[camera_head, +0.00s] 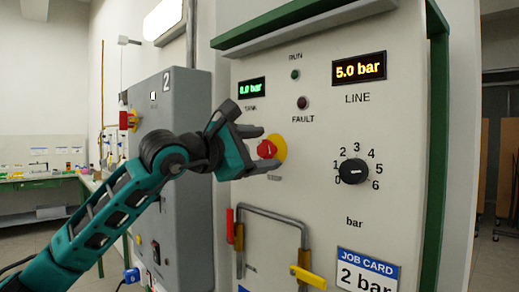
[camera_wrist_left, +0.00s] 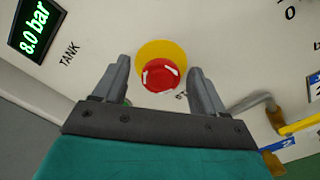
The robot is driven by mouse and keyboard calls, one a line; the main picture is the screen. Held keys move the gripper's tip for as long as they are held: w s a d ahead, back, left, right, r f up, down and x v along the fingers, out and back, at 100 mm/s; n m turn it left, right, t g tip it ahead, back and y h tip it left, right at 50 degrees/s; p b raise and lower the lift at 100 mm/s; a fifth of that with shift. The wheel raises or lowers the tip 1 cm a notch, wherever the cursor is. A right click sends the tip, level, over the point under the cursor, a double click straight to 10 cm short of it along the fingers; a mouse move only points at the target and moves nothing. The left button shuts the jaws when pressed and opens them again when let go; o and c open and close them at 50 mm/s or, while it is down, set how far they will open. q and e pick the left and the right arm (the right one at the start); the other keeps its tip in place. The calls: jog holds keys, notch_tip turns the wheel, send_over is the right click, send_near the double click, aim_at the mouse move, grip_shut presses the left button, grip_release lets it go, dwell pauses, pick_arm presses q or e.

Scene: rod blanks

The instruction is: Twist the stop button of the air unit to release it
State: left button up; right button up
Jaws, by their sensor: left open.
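The stop button (camera_head: 266,149) is a red mushroom head on a yellow round plate on the white front of the air unit (camera_head: 312,140). My left gripper (camera_head: 262,150) is at the button, its fingers above and below it in the head view. In the left wrist view the red button (camera_wrist_left: 160,75) lies between and just beyond the tips of the two open fingers (camera_wrist_left: 158,72), with space on both sides. I cannot tell whether the fingers touch it. My right gripper is not in view.
Below the button is a grey pipe (camera_head: 275,214) with a yellow handle (camera_head: 308,277) and a red handle (camera_head: 229,226). A black dial (camera_head: 353,171) is to the right. A grey cabinet (camera_head: 185,190) stands behind my left arm.

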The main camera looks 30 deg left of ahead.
pick_arm(q)
jog(key=b+v, duration=0.5)
jog(key=v, duration=0.8)
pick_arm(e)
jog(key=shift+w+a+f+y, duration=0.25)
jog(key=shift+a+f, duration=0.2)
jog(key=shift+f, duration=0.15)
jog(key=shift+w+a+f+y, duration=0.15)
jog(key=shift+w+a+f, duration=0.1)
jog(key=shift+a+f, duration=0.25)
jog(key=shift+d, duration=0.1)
